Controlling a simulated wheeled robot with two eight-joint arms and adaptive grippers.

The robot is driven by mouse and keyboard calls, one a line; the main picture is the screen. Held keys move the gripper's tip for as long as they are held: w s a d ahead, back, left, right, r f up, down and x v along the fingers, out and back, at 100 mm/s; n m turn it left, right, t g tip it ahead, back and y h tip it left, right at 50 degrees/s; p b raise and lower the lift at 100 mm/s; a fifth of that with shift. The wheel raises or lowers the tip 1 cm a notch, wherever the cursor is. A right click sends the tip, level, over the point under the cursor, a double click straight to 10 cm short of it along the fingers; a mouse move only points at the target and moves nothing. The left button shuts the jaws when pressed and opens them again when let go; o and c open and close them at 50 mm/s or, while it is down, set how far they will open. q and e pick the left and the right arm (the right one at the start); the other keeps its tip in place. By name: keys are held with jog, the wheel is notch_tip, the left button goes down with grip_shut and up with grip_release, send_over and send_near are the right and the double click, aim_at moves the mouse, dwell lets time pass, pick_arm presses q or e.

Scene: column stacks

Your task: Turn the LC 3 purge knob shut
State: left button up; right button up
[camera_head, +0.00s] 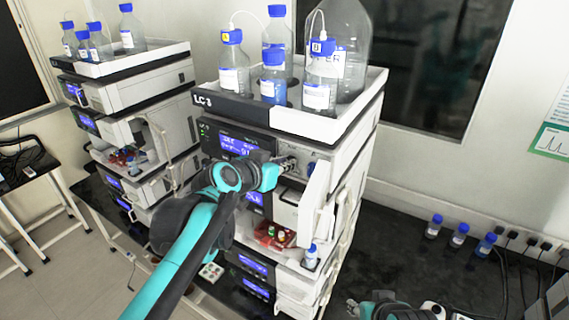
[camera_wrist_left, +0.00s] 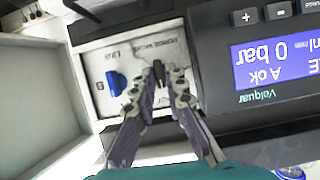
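The LC 3 stack (camera_head: 217,100) stands in the middle of the head view. My left gripper (camera_head: 287,165) is at its upper pump module, beside the lit display (camera_head: 240,146). In the left wrist view, the fingertips (camera_wrist_left: 163,80) are close together on either side of a small dark knob (camera_wrist_left: 158,69) on the pale panel. Whether both fingers touch it is unclear. A blue knob (camera_wrist_left: 115,82) is on the same panel, to the left and clear of the fingers. The panel labels are too blurred to read. My right gripper (camera_head: 362,308) is low at the right, its fingers unclear.
Bottles stand in the white tray (camera_head: 300,122) on top of the stack. An open white door (camera_head: 315,205) stands right of the panel. A second stack (camera_head: 130,110) is at the left. Small blue-capped bottles (camera_head: 458,235) stand on the dark bench, with clear room in front.

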pick_arm(q)
jog(key=shift+o, duration=0.5)
jog(key=v, duration=1.2)
jog(key=s+a+f+n+g+y+b, duration=0.1)
jog(key=s+f+b, duration=0.4)
jog(key=f+b, duration=0.6)
jog(key=s+a+f+n+g+y+b, duration=0.2)
jog(key=s+a+f+b, duration=0.3)
jog(key=f, duration=2.3)
jog(key=s+a+f+n+g+y+b, duration=0.1)
jog(key=s+a+f+n+y+b, duration=0.2)
jog(key=f+b, duration=1.4)
notch_tip(320, 180, down, 3)
jog(key=shift+s+a+f+g+y, duration=0.15)
jog(key=shift+s+a+g+y, duration=0.25)
jog(key=shift+s+a, duration=0.8)
jog(key=shift+d, duration=0.1)
